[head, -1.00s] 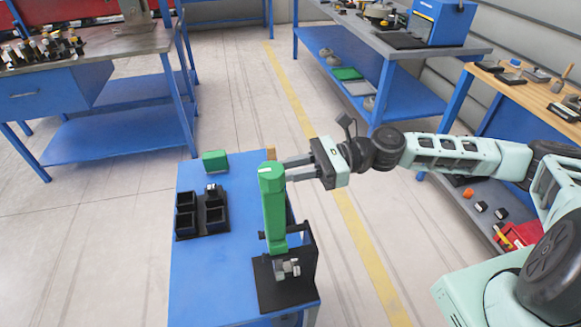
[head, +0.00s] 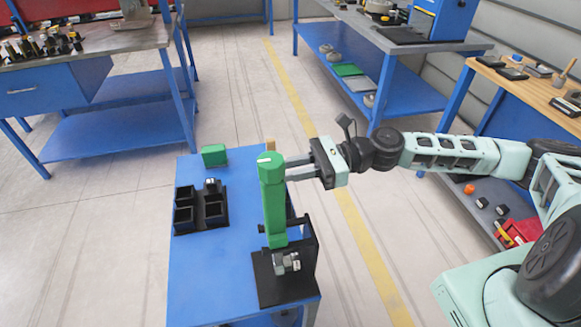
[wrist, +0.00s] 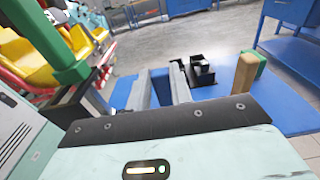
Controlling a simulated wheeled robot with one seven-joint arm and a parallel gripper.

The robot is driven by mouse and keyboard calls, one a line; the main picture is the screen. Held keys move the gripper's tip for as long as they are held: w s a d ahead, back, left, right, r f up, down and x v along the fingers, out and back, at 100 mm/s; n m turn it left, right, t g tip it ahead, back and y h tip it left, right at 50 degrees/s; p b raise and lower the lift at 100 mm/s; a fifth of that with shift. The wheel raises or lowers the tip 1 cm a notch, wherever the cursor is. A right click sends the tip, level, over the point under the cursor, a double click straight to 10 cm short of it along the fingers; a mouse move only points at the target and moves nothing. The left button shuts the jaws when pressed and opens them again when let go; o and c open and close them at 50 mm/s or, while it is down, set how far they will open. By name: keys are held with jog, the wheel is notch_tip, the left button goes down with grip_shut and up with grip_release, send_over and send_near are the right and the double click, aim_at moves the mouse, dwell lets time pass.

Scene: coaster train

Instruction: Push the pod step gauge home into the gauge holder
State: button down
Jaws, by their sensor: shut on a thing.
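A tall green upright piece (head: 272,205), which looks like the pod step gauge, stands at the black gauge holder (head: 270,290) on the front of the blue table. It has a rounded top with a white mark. In the head view my gripper (head: 287,168) comes from the right, and its fingertips meet or pass behind the green piece's upper end. In the wrist view my gripper (wrist: 160,82) has a narrow gap between its fingers, and a green post (wrist: 65,45) shows to their left. The grip contact and the seating depth cannot be made out.
A black tray with square cups (head: 215,222) and a green block (head: 214,155) stand on the blue table (head: 190,285). A tan block (wrist: 245,73) stands right of my fingers in the wrist view. A silver clamp-like part (head: 287,264) sits on the holder.

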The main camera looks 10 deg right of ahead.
jog(key=shift+f, duration=0.2)
jog(key=shift+c, duration=1.9)
grip_release()
jog(key=d, duration=0.7)
jog(key=shift+r, duration=0.2)
